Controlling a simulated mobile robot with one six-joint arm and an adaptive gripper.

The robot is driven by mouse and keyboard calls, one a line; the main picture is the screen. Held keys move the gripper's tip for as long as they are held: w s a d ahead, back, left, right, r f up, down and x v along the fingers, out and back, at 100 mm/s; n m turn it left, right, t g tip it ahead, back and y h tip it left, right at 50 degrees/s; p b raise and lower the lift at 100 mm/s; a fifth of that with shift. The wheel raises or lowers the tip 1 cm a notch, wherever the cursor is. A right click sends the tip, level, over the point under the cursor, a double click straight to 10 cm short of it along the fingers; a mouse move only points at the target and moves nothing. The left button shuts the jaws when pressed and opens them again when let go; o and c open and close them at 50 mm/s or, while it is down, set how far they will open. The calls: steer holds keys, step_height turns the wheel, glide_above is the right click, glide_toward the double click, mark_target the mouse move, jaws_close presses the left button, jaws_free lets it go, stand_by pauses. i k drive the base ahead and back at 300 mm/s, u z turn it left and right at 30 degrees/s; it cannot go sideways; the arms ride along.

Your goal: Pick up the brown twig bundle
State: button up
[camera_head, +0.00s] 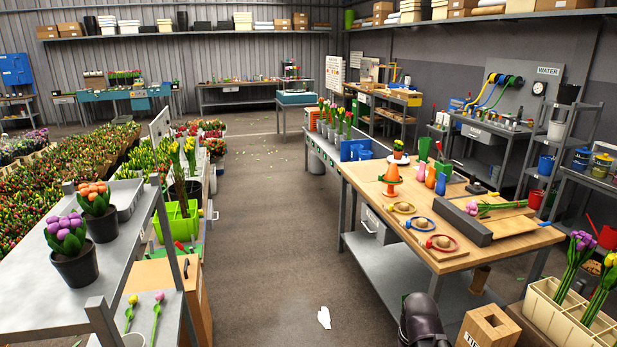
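I cannot make out a brown twig bundle for certain in the head view. A small brown upright object (480,278) stands on the lower shelf of the wooden-topped workbench (460,250), near its front right leg. It is too small to tell whether it is twigs.
The bench carries a grey trough (450,220), ring-shaped tools, an orange cone (392,180) and pink tulips (490,208). A cream crate (560,320) and wooden box (488,328) stand at lower right. A grey flower rack (60,290) stands left. The aisle floor (285,250) is mostly clear.

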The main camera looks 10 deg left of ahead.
mark_target(183, 199)
steer(key=z, duration=0.05)
steer(key=i, duration=1.7)
steer(key=u, duration=0.5)
steer(key=i, duration=0.75)
steer(key=u, duration=0.8)
steer(key=i, duration=1)
steer(key=u, duration=0.5)
